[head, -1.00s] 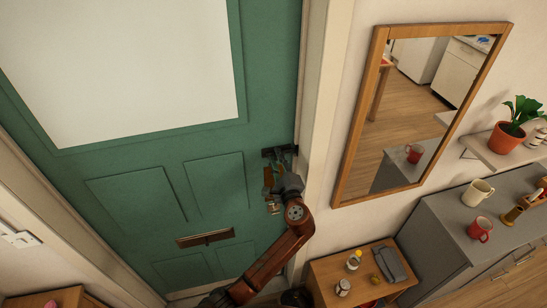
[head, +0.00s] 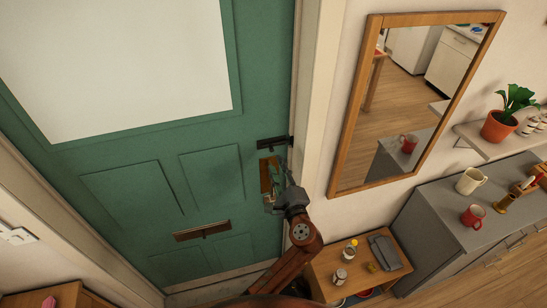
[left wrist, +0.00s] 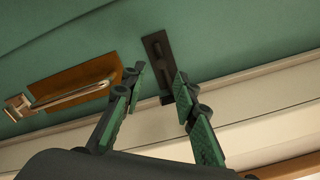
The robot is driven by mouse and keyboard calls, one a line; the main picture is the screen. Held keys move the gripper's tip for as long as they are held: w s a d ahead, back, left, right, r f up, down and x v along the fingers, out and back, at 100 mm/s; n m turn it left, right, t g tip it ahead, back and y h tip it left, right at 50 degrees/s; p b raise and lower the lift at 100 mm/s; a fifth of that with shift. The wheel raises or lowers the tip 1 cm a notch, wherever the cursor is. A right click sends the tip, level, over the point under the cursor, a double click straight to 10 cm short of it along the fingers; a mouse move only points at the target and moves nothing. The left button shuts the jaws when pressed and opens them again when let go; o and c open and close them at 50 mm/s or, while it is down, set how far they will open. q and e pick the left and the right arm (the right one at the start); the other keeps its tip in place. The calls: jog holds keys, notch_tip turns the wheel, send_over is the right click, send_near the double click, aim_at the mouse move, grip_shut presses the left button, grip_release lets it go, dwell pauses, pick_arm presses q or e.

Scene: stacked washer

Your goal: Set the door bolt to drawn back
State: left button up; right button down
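The dark door bolt (head: 274,142) sits on the green door by its right edge, above the brass handle plate (head: 266,175). In the left wrist view the bolt (left wrist: 158,58) is a narrow dark plate with a bar along it. Its lower end lies near the door edge. Whether the bar reaches into the frame is unclear. My left gripper (head: 281,174) is below the bolt, beside the handle. In the left wrist view its two green-padded fingers (left wrist: 158,80) are spread apart with nothing between them, in line with the bolt. My right gripper is out of view.
The handle's lever (left wrist: 82,94) lies close to my left finger. The white door frame (head: 312,110) and a wood-framed mirror (head: 350,120) stand to the right. A letter slot (head: 202,230) is lower on the door. A small wooden cabinet (head: 325,262) holds jars.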

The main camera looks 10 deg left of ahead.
pick_arm(q)
jog(key=shift+v, duration=1.5)
notch_tip(320, 180, down, 30)
jog(key=w+a+g+h+b, duration=0.2)
jog(key=g+h+b, duration=0.1)
jog(key=g+h, duration=0.1)
jog(key=s+a+f+n+g+h+b, duration=0.1)
jog(key=s+a+f, duration=0.15)
jog(key=f, duration=0.55)
jog(key=s+a+f+n+g+h+b, duration=0.1)
jog(key=s+f, duration=0.2)
jog(key=f, duration=0.6)
jog(key=s+a+f+n+g+h+b, duration=0.1)
jog(key=s+a+f+n+g+b, duration=0.25)
jog(key=s+f, duration=1.1)
jog(key=s+a+f+n+g+h, duration=0.1)
jog(key=s+a+f+n+g, duration=0.4)
jog(key=s+f, duration=0.95)
jog(key=s+a+f+n+b, duration=0.1)
jog(key=s+f, duration=0.3)
jog(key=s, duration=0.4)
jog(key=s+a+f+n, duration=0.3)
jog(key=s+a+f, duration=0.1)
jog(key=s, duration=0.3)
jog(key=s+a+f+n+b, duration=0.1)
jog(key=s+a+f+n, duration=0.2)
jog(key=s, duration=0.5)
jog(key=shift+s+f+h+b, duration=0.3)
jog(key=shift+f+h, duration=0.1)
jog(key=shift+f, duration=0.35)
